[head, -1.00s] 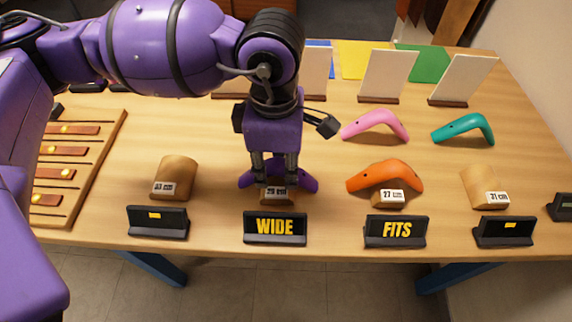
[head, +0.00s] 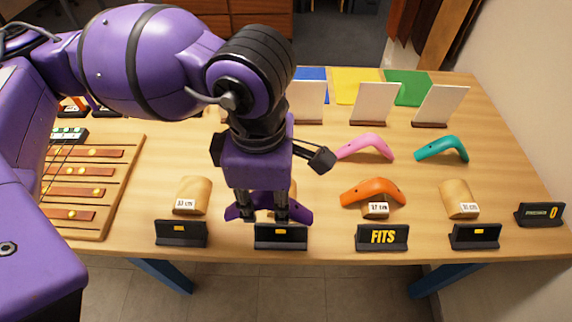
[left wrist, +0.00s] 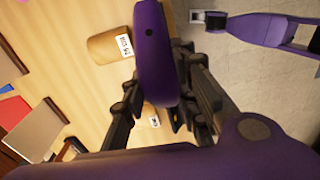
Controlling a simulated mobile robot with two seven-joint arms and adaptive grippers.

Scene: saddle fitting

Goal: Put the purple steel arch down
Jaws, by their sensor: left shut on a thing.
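The purple steel arch (head: 300,213) is in my left gripper (head: 262,214), whose fingers are shut on it. The arch is held above the table's front part, behind the second display from the left. A wooden block (head: 293,190) is mostly hidden behind the gripper and arch. In the left wrist view the arch (left wrist: 153,50) lies between the fingers, with two labelled wooden blocks beyond it. The head view does not show clearly how far the arch is from its block.
Bare blocks stand left (head: 193,194) and right (head: 458,198). Pink (head: 366,147) and teal (head: 441,149) arches lie behind. A slotted wooden rack (head: 95,190) is at left. Open tabletop lies between.

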